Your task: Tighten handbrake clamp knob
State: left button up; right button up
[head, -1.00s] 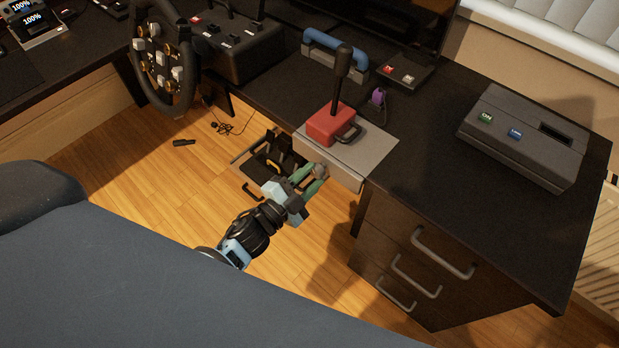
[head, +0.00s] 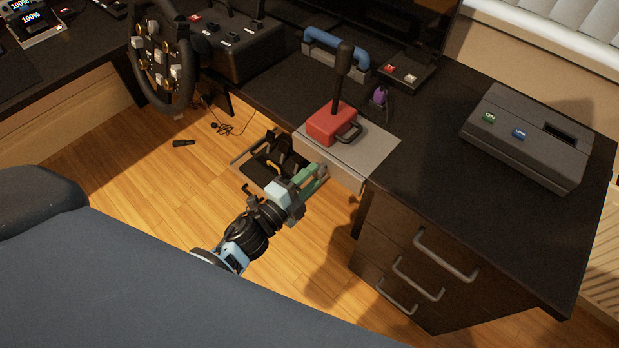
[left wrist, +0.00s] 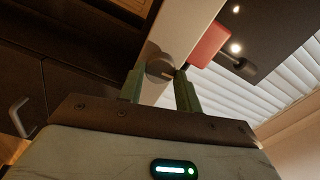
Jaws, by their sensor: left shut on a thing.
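The red handbrake (head: 328,126) with its upright black lever stands on a grey plate (head: 365,152) at the desk edge; its red body also shows in the left wrist view (left wrist: 209,45). The round grey clamp knob (left wrist: 160,67) sits under the plate, between my left fingertips in the left wrist view. My left gripper (head: 318,173) is shut on the knob, reaching up from below the plate's front edge. In the head view, the fingers hide the knob. My right gripper is not in view.
A drawer cabinet (head: 410,265) with metal handles stands right of my left gripper. Pedals (head: 272,160) sit on the floor behind it. The steering wheel (head: 160,58) is at upper left. A grey box (head: 530,130) lies on the desk at right. Open floor lies left of the arm.

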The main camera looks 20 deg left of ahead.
pick_arm(q)
jog(key=o, duration=1)
jog(key=v, duration=0.8)
